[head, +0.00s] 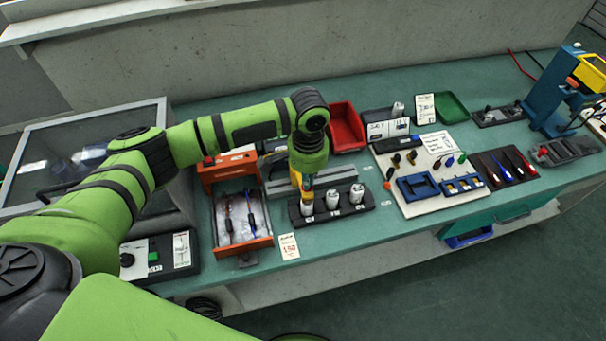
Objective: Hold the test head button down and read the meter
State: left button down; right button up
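A dark control box (160,262) at the lower left carries a black knob, a green button (153,256) and a white panel that looks like a meter (181,249). Its reading is too small to make out. I cannot tell whether this green button is the test head's. My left gripper (304,187) points down, well to the right of the box, at the left end of a black rack. It is over or just at the leftmost white cylinder (307,205); contact and finger opening are unclear. My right gripper is not in view.
A black rack (350,208) holds white cylinders. An orange drawer tray (262,243) with tools, a red bin (346,127) and a white parts board (411,207) stand nearby. A glass-lidded case (158,103) is at left. A blue stand (543,108) with a yellow unit is far right.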

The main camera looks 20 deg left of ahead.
pick_arm(q)
jog(key=shift+s+f, duration=0.15)
dwell(1.4)
jog(key=shift+p, duration=0.35)
notch_tip(320, 180, up, 5)
jog(key=p, duration=0.5)
jog(key=shift+p, duration=0.35)
jog(key=shift+r, duration=1.15)
jog(key=shift+f, duration=0.1)
